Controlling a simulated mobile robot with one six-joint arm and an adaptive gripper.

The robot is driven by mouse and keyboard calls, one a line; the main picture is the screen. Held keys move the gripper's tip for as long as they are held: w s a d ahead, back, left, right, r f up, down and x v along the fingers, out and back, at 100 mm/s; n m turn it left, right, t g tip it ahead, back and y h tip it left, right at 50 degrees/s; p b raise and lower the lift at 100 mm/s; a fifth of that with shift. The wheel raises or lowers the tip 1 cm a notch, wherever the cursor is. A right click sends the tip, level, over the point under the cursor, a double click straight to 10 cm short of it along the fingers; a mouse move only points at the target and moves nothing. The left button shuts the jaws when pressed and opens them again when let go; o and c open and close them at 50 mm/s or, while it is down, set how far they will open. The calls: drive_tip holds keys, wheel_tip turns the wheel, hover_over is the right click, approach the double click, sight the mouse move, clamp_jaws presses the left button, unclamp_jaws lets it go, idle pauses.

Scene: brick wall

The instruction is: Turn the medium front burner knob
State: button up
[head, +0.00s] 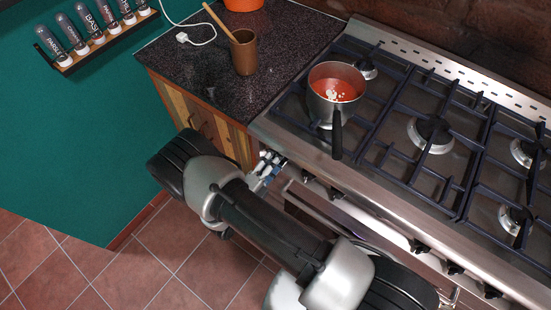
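The steel gas cooker (345,175) fills the right side, with a row of dark knobs along its front edge. Two knobs show at the left, one (308,176) and another (335,192); three more show further right, the first (418,246), the middle one (455,267) and the last (492,291). I cannot tell which belongs to the medium front burner. My gripper (268,166) seems to be the small pale and blue part by the cooker's front left corner, largely hidden by my arm. Its opening and any contact with a knob cannot be made out.
A saucepan (336,88) of red food stands on the left front burner, handle toward the front. A brown cup (243,52) with a wooden spoon and a white cable (197,38) are on the dark counter (190,60). Tiled floor (150,260) is clear at lower left.

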drive_tip(key=o, duration=1)
drive_tip(key=shift+v, duration=4.05)
